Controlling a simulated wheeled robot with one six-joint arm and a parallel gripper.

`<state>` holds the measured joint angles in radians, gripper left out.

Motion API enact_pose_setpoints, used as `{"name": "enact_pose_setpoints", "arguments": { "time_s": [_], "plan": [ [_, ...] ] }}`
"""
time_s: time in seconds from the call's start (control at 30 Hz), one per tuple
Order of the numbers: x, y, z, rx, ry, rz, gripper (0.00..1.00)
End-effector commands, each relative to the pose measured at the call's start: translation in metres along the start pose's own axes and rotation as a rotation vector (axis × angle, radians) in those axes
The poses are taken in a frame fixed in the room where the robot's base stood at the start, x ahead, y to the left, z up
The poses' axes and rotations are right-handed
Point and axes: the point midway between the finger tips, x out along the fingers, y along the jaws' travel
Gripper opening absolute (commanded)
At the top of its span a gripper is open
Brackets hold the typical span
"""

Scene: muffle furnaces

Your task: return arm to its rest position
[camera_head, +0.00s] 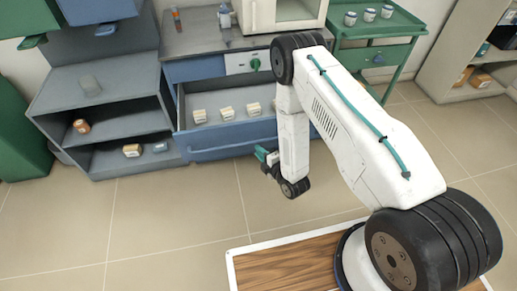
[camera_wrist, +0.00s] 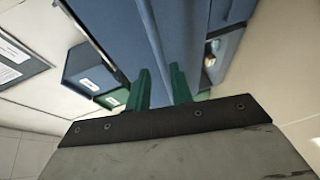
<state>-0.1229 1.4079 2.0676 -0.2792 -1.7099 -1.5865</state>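My white arm is bent over the floor in the head view, in front of the blue bench. My gripper (camera_head: 266,156) hangs at its end, just in front of the open drawer's front and partly hidden by my wrist. In the wrist view my gripper (camera_wrist: 158,82) shows two green fingers standing apart with nothing between them. Past the fingers is a blue surface, seen at a steep tilt.
The blue drawer (camera_head: 232,146) is pulled out and holds several small boxes. A furnace (camera_head: 282,14) stands on the bench above it. A grey shelf (camera_head: 92,133) is at left, a green cart (camera_head: 378,56) at right. The tiled floor (camera_head: 170,215) in front is clear.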

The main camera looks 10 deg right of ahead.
Motion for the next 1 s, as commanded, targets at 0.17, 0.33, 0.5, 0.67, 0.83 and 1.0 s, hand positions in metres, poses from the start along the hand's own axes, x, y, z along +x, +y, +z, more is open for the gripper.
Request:
{"name": "enact_pose_setpoints", "arguments": {
  "time_s": [0.17,0.33,0.5,0.67,0.83,1.0],
  "plan": [
    [0.0,0.0,0.0,0.0,0.0,0.0,0.22],
    [0.0,-0.007,0.0,0.056,0.0,-0.032,0.22],
    [-0.015,-0.062,0.001,0.241,-0.049,-0.305,0.22],
    [-0.041,-0.091,0.006,0.444,-0.18,-0.612,0.22],
    [-0.063,-0.062,0.02,0.639,-0.392,-0.853,0.22],
    [-0.092,-0.001,0.031,0.808,-0.63,-1.004,0.22]
  ]
}}
